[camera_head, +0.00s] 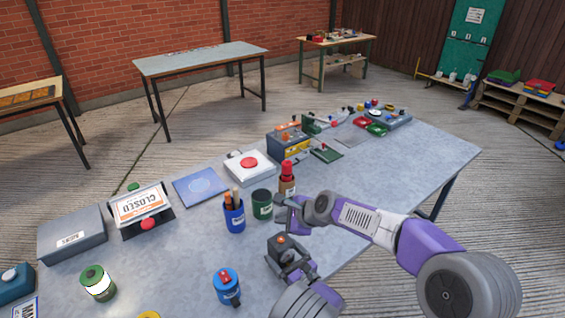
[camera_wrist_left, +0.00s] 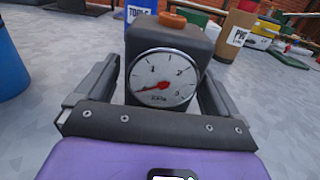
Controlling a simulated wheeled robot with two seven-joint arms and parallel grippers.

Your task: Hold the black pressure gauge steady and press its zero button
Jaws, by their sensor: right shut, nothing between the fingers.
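The black pressure gauge (camera_head: 281,247) is a dark block standing on the grey table, with an orange button (camera_head: 281,240) on top. In the left wrist view its white dial (camera_wrist_left: 163,79) with a red needle faces me, and the orange button (camera_wrist_left: 172,20) shows above it. My right gripper (camera_head: 284,212) is shut and empty, a little above and behind the gauge, apart from the button.
A blue pen cup (camera_head: 234,218), a green can (camera_head: 262,205) and a red-topped brown bottle (camera_head: 287,178) stand behind. A blue canister (camera_head: 227,287) is left of the gauge. A red-button box (camera_head: 249,166) stands farther back. The table right of my right arm is clear.

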